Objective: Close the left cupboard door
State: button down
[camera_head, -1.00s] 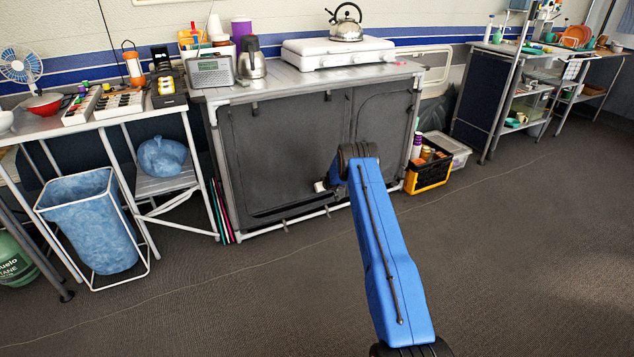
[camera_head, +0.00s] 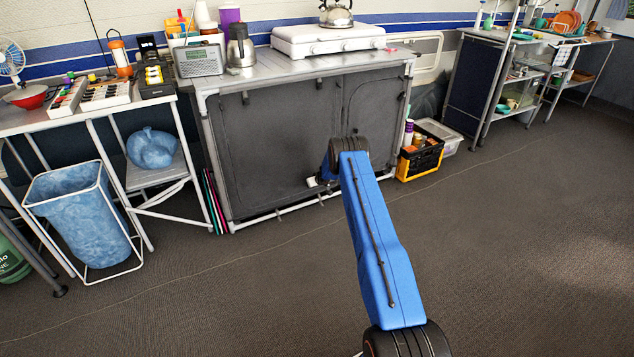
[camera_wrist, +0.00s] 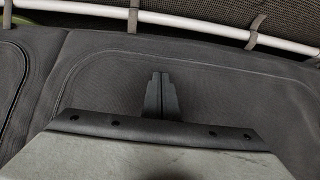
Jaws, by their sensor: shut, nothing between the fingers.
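The cupboard (camera_head: 208,150) is a dark fabric unit with a grey frame. Its left door (camera_head: 265,140) is a wide dark panel that looks about flush with the frame. The right door (camera_head: 376,105) is narrower and looks shut. In the wrist view, my gripper (camera_wrist: 160,78) is shut and empty, its fingertips together in front of a dark door panel (camera_wrist: 225,85) with a curved seam. I cannot tell whether they touch it. In the head view, my blue arm hides most of the gripper, low in front of the left door.
A white stove (camera_head: 325,42) with a kettle (camera_head: 336,14) stands on the cupboard top. A yellow-black crate (camera_head: 418,160) is right of the cupboard. A blue bin (camera_head: 80,215) and a side table (camera_head: 100,112) are at left. The floor in front is clear.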

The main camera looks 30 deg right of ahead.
jog(key=v, duration=1.7)
jog(key=shift+r, duration=0.3)
